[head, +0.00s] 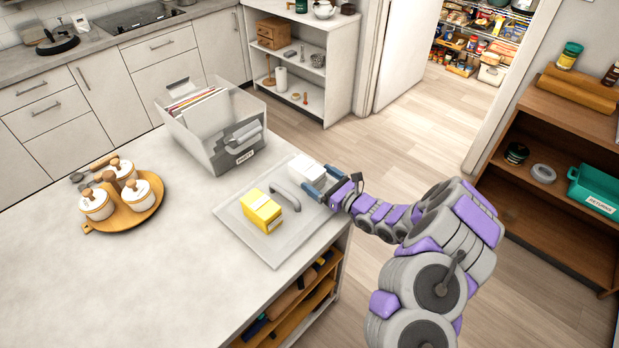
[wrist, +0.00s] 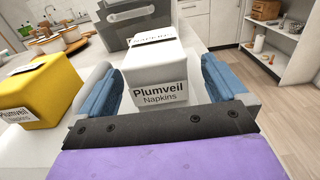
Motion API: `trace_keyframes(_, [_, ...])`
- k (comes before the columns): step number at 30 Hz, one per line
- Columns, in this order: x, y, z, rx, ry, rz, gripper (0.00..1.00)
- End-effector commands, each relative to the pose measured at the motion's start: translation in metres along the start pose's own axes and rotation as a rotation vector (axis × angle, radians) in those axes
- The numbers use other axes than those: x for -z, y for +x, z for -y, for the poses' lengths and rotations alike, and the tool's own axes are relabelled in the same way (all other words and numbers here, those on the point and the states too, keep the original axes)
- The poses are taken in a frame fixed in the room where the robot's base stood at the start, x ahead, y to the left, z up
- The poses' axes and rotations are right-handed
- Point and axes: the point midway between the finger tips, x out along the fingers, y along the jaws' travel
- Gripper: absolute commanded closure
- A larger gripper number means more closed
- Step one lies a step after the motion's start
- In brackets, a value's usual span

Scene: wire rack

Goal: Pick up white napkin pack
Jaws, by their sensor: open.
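In the head view the white pack (head: 305,169) sits near the right end of a pale lid-like board with a grey handle. My gripper (head: 322,187) is open, and in the wrist view its blue fingers (wrist: 162,85) lie on either side of the pack.
A yellow napkin pack (head: 261,210) stands on the board (head: 262,244) to the left, close to my left finger in the wrist view. The grey handle (head: 285,195) lies between the packs. A grey bin (head: 206,120) stands behind. A wooden tray (head: 130,215) holds white jars.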

Motion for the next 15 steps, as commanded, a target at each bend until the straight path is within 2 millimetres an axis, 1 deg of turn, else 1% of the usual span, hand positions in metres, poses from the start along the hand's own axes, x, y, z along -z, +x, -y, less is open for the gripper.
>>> trace_keyframes(1, [0.001,0.009,-0.003,-0.006,-0.003,0.0,0.01])
trace_keyframes(3, [0.001,0.018,-0.003,-0.005,-0.003,-0.001,0.01])
trace_keyframes(6, [0.001,0.027,-0.003,-0.003,0.0,-0.001,0.01])
trace_keyframes(14, [-0.001,0.029,-0.002,-0.001,0.001,0.0,0.01])
trace_keyframes(15, [-0.001,0.029,-0.002,-0.001,0.001,0.0,0.03])
